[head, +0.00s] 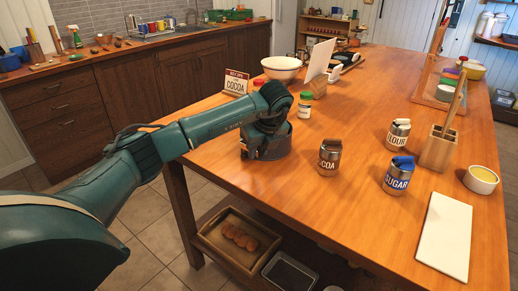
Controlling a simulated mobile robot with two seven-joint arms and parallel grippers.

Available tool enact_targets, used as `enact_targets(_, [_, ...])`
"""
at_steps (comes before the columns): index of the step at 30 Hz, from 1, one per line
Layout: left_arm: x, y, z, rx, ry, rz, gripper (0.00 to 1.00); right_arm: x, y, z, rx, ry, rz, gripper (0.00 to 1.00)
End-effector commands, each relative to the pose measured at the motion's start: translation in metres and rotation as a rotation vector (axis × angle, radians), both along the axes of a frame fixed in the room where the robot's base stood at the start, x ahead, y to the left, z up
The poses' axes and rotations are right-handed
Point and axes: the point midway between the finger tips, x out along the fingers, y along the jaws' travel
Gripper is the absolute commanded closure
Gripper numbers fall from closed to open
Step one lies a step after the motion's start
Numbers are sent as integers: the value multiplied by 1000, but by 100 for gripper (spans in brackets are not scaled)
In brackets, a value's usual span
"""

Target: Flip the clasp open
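Three metal jars stand upright on the wooden table (300,205). The jar labelled COCOA (329,166) has a brown top piece and is nearest to my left gripper. The jar labelled SUGAR (396,182) has a blue top piece, and the jar labelled FLOUR (397,142) stands behind it. The clasps are too small to make out clearly. My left gripper (267,148) hangs low over the table's left part, to the left of the COCOA jar and apart from it. Its fingers cannot be made out. My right gripper is out of view.
A card reading COCOA (236,84) and a green-lidded jar (305,107) stand behind my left gripper. A wooden utensil holder (438,150), a small yellow-filled bowl (481,180) and a white board (444,238) are on the right. The table's front middle is clear.

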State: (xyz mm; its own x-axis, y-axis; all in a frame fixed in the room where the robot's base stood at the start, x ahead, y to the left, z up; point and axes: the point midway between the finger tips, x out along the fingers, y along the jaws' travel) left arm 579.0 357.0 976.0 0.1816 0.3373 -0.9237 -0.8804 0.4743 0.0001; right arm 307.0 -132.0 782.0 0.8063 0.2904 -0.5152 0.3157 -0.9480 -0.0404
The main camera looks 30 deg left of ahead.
Motion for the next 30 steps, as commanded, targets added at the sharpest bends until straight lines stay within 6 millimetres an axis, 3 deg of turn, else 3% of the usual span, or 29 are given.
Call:
enact_targets(11, [0,0,0,0,0,0,100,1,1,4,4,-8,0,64])
enact_targets(30, [0,0,1,0,-1,0,100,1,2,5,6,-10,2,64])
